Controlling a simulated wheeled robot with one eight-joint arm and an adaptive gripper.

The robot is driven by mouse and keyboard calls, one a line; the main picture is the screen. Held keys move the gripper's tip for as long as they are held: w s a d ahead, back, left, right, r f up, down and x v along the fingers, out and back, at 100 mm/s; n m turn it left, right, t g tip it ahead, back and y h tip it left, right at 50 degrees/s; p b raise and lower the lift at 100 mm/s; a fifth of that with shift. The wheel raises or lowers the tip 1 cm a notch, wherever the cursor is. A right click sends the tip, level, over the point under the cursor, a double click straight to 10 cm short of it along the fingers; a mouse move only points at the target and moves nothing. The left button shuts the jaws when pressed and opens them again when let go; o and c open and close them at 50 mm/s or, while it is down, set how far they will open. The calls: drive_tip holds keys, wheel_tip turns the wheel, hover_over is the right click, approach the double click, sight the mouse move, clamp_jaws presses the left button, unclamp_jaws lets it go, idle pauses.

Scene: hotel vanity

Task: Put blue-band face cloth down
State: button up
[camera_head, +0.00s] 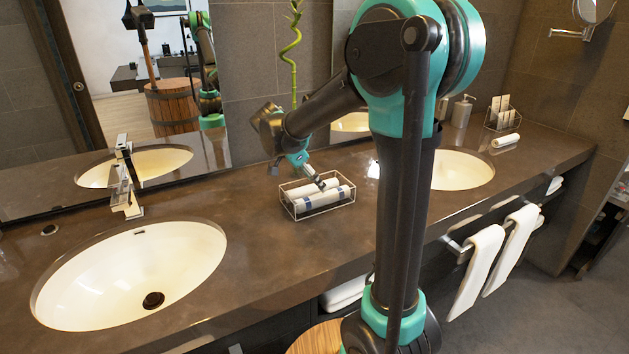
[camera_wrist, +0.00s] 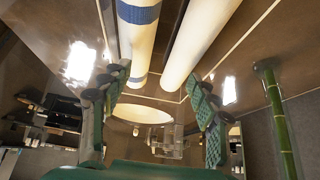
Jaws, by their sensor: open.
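The blue-band face cloth (camera_head: 322,202) is a white roll with blue bands, lying in a clear, thin-edged tray (camera_head: 318,211) on the counter between the basins. A second white roll (camera_head: 301,190) lies beside it in the tray. My gripper (camera_head: 319,182) is just above the tray, pointing down at the rolls. In the wrist view, the open fingers of my gripper (camera_wrist: 160,95) are spread apart. The banded cloth (camera_wrist: 137,42) and a plain-looking roll (camera_wrist: 198,45) run side by side ahead of them. I cannot tell whether a finger touches a roll.
A white basin (camera_head: 95,285) with a tall faucet (camera_head: 125,180) is at left; another basin (camera_head: 462,172) is behind my arm. A bamboo stem (camera_head: 291,70) rises behind the tray. A soap bottle (camera_head: 461,112) and a rack (camera_head: 501,117) stand at right. Counter beside the tray is clear.

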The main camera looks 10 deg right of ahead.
drive_tip(key=v, duration=1.2)
